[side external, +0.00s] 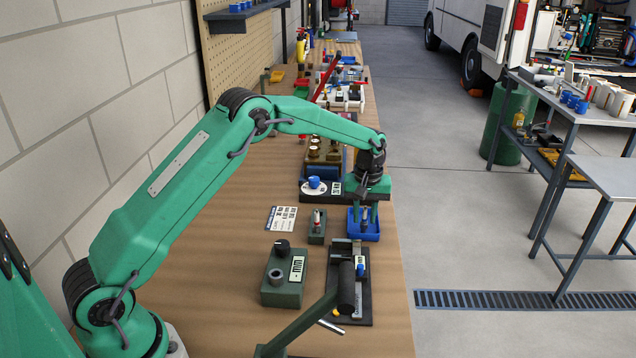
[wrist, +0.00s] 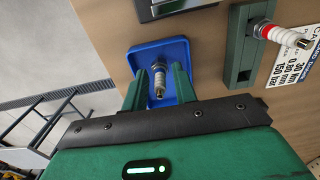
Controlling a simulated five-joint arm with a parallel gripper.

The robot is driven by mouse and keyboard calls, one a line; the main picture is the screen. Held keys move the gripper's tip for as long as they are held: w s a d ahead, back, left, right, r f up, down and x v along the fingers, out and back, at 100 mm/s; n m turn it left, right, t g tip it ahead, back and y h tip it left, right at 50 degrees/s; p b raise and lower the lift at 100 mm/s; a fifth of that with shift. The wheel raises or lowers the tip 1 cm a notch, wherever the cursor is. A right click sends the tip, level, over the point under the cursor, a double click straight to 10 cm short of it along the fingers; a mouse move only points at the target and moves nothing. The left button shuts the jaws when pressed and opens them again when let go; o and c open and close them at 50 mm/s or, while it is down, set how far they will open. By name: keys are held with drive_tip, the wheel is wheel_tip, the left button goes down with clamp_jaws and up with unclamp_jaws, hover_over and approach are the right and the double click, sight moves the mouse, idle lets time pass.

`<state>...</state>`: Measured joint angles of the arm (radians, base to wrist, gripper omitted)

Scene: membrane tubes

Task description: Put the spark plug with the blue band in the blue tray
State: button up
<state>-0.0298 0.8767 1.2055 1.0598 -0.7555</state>
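The blue tray (side external: 371,236) sits near the bench's right edge, below my gripper (side external: 368,215); it also shows in the wrist view (wrist: 143,54). In the wrist view a pale spark plug (wrist: 158,80) with a metal base is over the tray's floor, between the fingers of my gripper (wrist: 159,84). The fingers look open, with gaps on both sides of the plug. I cannot make out its band, or whether its base touches the tray. Another spark plug with a red band (wrist: 275,33) stands in a green holder (wrist: 240,45), seen beside the tray in the side view (side external: 317,238).
A printed card (side external: 281,218) lies left of the holder. A green block with a knob (side external: 283,285) and a dark fixture with a black roller (side external: 347,290) stand nearer the camera. Several items crowd the bench behind my gripper. Bare bench lies at the front left.

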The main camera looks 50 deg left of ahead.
drive_tip(key=shift+r, duration=0.15)
wheel_tip(320, 180, up, 11)
drive_tip(key=shift+r, duration=0.55)
idle(0.4)
idle(0.5)
